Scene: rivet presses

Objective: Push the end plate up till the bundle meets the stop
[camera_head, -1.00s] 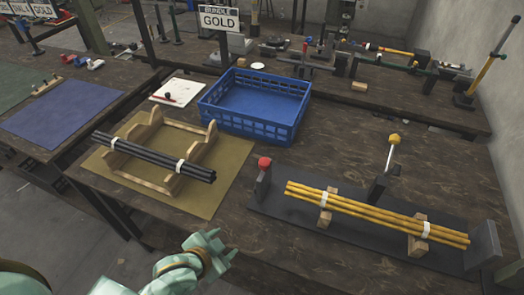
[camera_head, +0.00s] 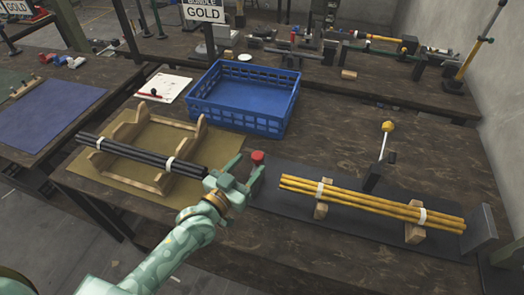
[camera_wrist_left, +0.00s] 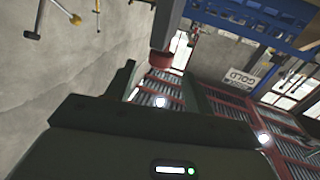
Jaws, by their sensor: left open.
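A bundle of yellow rods (camera_head: 370,200) with white bands lies on two wooden blocks on a dark mat (camera_head: 300,225). A dark upright end piece with a red knob (camera_head: 257,157) stands at the bundle's left end, mostly hidden by my gripper. A grey upright plate (camera_head: 480,228) stands close to the right end. I cannot tell which is the end plate and which the stop. My left gripper (camera_head: 246,172) is open at the red-knobbed piece. In the left wrist view the red knob (camera_wrist_left: 163,58) shows beyond and between the fingertips; contact cannot be told.
A yellow-knobbed lever (camera_head: 387,127) stands behind the yellow rods. A wooden cradle (camera_head: 190,140) with black rods (camera_head: 140,152) is left of my gripper. An empty blue crate (camera_head: 245,92) stands behind. The table front right is clear.

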